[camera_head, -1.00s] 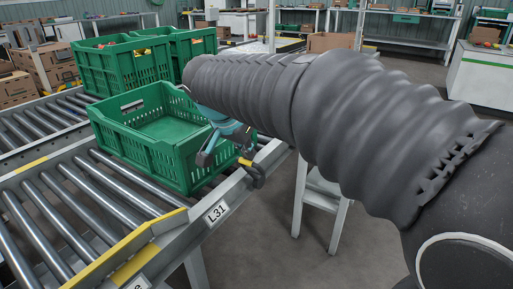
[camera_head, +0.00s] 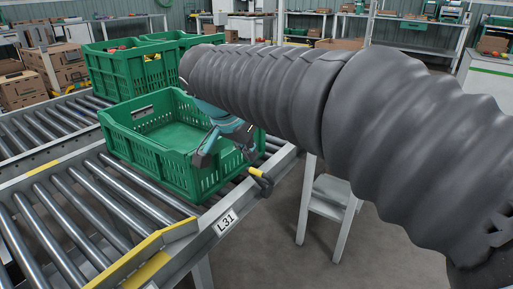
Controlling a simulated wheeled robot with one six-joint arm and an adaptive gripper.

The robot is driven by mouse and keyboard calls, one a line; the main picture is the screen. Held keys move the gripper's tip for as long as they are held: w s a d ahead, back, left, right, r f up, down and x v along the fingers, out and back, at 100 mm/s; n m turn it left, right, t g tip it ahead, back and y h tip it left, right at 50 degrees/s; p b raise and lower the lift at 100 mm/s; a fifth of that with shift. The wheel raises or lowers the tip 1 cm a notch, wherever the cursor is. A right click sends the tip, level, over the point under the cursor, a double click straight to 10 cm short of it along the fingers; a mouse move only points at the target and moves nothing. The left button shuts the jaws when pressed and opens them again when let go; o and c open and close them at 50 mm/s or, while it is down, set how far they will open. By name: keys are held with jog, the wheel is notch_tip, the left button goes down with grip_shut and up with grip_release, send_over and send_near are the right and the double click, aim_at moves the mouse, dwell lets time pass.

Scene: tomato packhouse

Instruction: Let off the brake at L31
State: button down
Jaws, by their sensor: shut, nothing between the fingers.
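The L31 label (camera_head: 226,222) is on the side rail of the roller conveyor, in the lower middle of the head view. Farther along that rail is a small lever with a yellow band and a dark grip (camera_head: 264,182), apparently the brake handle. It sticks out over the rail's outer edge. My teal and dark gripper (camera_head: 226,154) is just behind and left of the lever, in front of the near green crate's right side. It is shut and holds nothing. My dark sleeved arm hides part of it, and I cannot tell whether it touches the lever.
A green crate (camera_head: 150,156) stands on the rollers close beside my gripper, with more green crates (camera_head: 128,72) behind it. A yellow-edged guard (camera_head: 140,258) is at the near conveyor end. A grey step stool (camera_head: 328,200) stands on the floor to the right.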

jog(key=shift+s+a+r, duration=0.3)
jog(key=shift+s+a, duration=0.4)
jog(key=shift+s, duration=0.1)
jog(key=shift+s+a+r, duration=0.3)
jog(key=shift+s+a, duration=0.35)
jog(key=shift+s, duration=0.15)
jog(key=shift+n, duration=0.3)
jog(key=s+f+n+y+p, duration=0.25)
jog(key=s+f+n, duration=0.35)
jog(key=n, duration=0.4)
jog(key=s+d+m+p, duration=0.1)
jog(key=s+d+p, duration=0.1)
jog(key=s+d, duration=0.3)
jog(key=s+d+m+t+p, duration=0.1)
jog(key=s+d, duration=0.4)
jog(key=d, duration=0.5)
jog(key=shift+d+m+y+p, duration=0.3)
jog(key=shift+y+p, duration=0.15)
jog(key=shift+p, duration=0.35)
